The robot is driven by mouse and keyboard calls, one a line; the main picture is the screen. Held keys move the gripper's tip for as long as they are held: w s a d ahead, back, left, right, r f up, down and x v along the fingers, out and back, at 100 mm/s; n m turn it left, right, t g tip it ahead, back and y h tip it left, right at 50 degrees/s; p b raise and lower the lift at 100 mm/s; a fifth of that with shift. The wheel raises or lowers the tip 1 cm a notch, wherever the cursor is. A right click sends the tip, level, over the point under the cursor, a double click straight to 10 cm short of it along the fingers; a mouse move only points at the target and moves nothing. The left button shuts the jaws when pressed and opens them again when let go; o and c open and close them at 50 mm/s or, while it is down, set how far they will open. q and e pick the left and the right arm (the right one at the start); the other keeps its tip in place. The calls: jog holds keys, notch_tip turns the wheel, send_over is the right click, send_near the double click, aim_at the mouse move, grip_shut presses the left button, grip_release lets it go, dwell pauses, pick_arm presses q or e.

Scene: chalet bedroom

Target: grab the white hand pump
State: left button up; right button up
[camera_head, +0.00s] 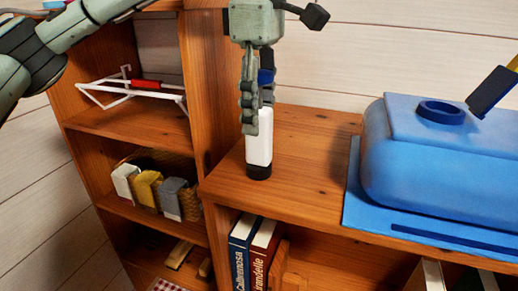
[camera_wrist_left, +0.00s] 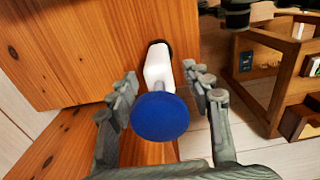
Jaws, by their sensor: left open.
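The white hand pump (camera_head: 259,150) stands upright on its black base near the left edge of the wooden shelf top. Its blue top (camera_head: 266,75) is partly hidden behind my gripper in the head view. My left gripper (camera_head: 257,118) points down over the pump, its fingers at the pump's upper part. In the left wrist view, the blue round top (camera_wrist_left: 160,117) and the white body (camera_wrist_left: 158,68) lie between the two fingers of the open left gripper (camera_wrist_left: 163,87). Gaps show on both sides.
A blue case (camera_head: 440,150) on a blue mat (camera_head: 352,208) stands to the right. A taller wooden shelf (camera_head: 213,90) at left holds a white rack (camera_head: 120,90) and a basket (camera_head: 158,160). Books (camera_head: 250,250) stand below. Bare shelf top lies between pump and mat.

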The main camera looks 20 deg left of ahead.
pick_arm(q)
jog(key=shift+f, duration=0.7)
grip_shut()
